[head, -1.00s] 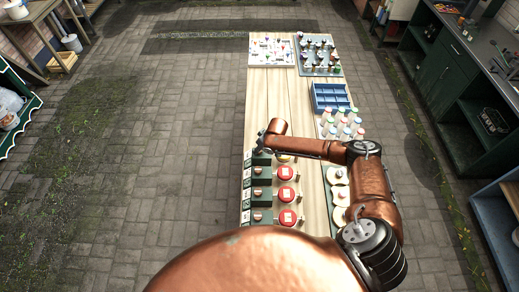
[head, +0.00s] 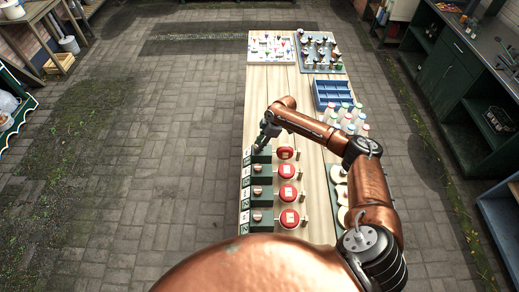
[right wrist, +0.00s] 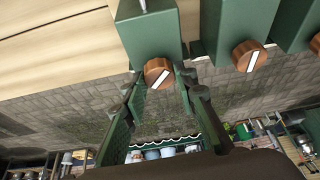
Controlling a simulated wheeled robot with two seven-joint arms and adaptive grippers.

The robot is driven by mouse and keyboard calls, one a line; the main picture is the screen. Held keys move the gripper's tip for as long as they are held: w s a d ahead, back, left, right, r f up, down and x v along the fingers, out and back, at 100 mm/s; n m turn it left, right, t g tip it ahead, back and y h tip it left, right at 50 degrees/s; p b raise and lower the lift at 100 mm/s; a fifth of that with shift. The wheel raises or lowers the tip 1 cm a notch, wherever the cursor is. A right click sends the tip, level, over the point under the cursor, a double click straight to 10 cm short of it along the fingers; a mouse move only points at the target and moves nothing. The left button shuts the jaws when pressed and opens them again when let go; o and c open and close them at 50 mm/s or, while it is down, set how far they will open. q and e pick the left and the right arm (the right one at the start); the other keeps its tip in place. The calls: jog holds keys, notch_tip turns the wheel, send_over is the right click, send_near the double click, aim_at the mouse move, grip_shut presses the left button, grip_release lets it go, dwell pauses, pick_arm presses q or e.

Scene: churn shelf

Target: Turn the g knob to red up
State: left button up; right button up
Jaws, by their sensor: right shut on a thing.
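A row of dark green boxes (head: 262,175) with round copper knobs stands along the left edge of the bench. White letter cards (head: 245,178) sit beside them, but the letters are too small for me to read surely. My right gripper (head: 262,147) is at the farthest box of the row. In the right wrist view, its green-padded fingers are on either side of a copper knob (right wrist: 158,71) and shut on it. The white stripe on that knob is slanted. A neighbouring knob (right wrist: 249,56), free of the gripper, also has a slanted stripe. My left gripper is out of view.
Red round lids (head: 287,171) stand just right of the boxes. Bottles with coloured caps (head: 347,117) and a blue divided tray (head: 331,94) are farther back on the right. Pegboards lie at the far end. Paved floor left of the bench is clear.

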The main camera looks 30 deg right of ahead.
jog(key=n+b, duration=0.1)
jog(key=b, duration=0.1)
jog(key=n+g+b, duration=0.1)
jog(key=n+b, duration=0.1)
jog(key=n+g+b, duration=0.1)
jog(key=n+b, duration=0.1)
jog(key=shift+w+f, duration=0.15)
jog(key=shift+f, duration=0.15)
jog(key=shift+r+n+g+b, duration=0.15)
jog(key=shift+n+g+b, duration=0.55)
jog(key=shift+n+b, duration=0.95)
jog(key=o, duration=1.2)
jog(key=shift+r, duration=0.1)
jog(key=shift+c, duration=0.2)
jog(key=shift+w+r, duration=0.1)
jog(key=v, duration=1.1)
jog(key=shift+d+r, duration=0.2)
jog(key=shift+r, duration=0.15)
